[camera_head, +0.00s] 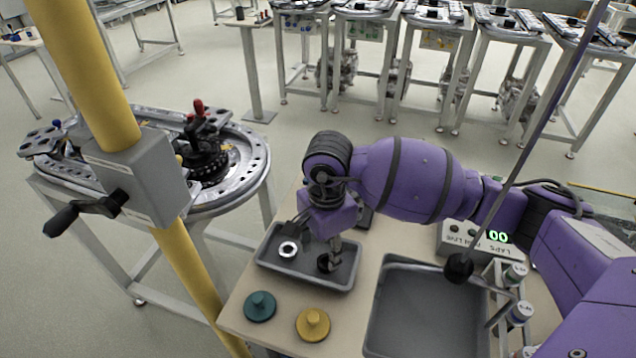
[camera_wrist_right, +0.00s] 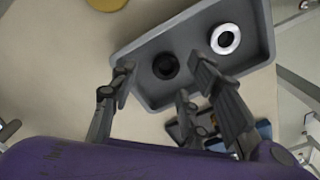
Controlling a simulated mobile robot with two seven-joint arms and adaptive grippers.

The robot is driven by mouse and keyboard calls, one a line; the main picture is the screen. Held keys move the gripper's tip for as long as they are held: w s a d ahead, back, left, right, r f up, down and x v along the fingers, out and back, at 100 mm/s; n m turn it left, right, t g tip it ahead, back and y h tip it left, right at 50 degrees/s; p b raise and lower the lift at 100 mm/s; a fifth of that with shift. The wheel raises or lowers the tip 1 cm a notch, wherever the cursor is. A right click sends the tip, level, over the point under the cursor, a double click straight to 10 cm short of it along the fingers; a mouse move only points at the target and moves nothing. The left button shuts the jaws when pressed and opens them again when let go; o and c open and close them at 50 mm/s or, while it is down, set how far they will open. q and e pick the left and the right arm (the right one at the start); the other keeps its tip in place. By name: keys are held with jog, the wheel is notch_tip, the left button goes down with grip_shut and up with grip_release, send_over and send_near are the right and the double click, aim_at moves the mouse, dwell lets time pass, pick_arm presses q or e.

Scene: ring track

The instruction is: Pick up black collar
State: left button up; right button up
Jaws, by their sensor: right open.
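The black collar (camera_wrist_right: 165,66) lies in a shallow grey tray (camera_wrist_right: 150,40), seen in the right wrist view. A silver ring (camera_wrist_right: 225,38) lies in the same tray, apart from the black collar. My right gripper (camera_wrist_right: 163,82) is open, its fingers spread on either side of the black collar and not closed on it. In the head view the right gripper (camera_head: 318,245) points down over the tray (camera_head: 345,275), and the black collar (camera_head: 323,264) shows partly beside a fingertip. The silver ring (camera_head: 288,250) shows near the other finger. My left gripper is not in view.
A teal knobbed disc (camera_head: 260,306) and a yellow one (camera_head: 313,324) stand in front of the tray. A larger empty grey bin (camera_head: 425,315) is to the right, with a lap counter (camera_head: 482,240) behind it. A ring track (camera_head: 235,180) stands at left behind a yellow post (camera_head: 185,270).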

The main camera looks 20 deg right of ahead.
aim_at(328, 260)
jog(key=shift+s+f, duration=0.1)
jog(key=shift+f, duration=0.4)
jog(key=f, duration=0.3)
jog(key=w+d+f, duration=0.1)
jog(key=f, duration=0.1)
jog(key=shift+p, duration=0.3)
jog(key=shift+s, duration=0.1)
jog(key=shift+c, duration=0.5)
grip_shut()
